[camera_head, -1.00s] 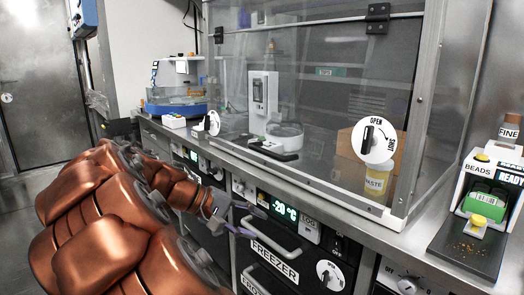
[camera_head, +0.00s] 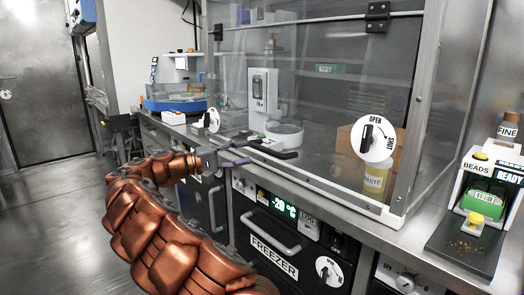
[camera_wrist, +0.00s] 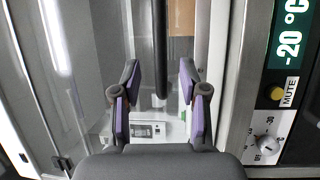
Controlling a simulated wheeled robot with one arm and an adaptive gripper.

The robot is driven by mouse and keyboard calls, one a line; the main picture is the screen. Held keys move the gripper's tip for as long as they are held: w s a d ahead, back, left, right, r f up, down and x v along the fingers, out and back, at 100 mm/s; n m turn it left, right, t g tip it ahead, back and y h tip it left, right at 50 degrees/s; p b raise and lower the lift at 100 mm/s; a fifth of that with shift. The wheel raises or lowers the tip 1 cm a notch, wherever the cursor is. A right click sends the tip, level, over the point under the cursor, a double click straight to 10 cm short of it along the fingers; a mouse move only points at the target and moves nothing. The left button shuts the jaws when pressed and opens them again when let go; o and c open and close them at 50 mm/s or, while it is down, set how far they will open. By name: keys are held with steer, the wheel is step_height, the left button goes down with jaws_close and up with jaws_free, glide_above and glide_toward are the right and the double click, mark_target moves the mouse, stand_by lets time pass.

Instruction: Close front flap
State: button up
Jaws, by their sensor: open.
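The front flap (camera_head: 320,105) is a large clear panel that hangs from dark hinges at the top of the enclosure. I cannot tell whether a gap is left at its lower edge. Its black bar handle (camera_head: 273,149) sits low on the panel. A white dial (camera_head: 373,138) marked OPEN and LOCK has its black knob near upright, toward OPEN. My gripper (camera_head: 244,153) is open and empty, at the left end of the handle. In the wrist view, the dark handle bar (camera_wrist: 160,45) lies ahead, between the purple-padded fingers of my gripper (camera_wrist: 159,70).
The freezer (camera_head: 275,245) with its green display and bar handle is below the counter, close to my gripper. A jar labelled PASTE (camera_head: 375,181) shows through the panel. A bead dispenser (camera_head: 490,190) stands right. A blue-based device (camera_head: 176,102) stands left.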

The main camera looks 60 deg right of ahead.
mark_target(259, 149)
steer(key=shift+b+x, duration=0.6)
steer(key=shift+x, duration=2.6)
jaws_close()
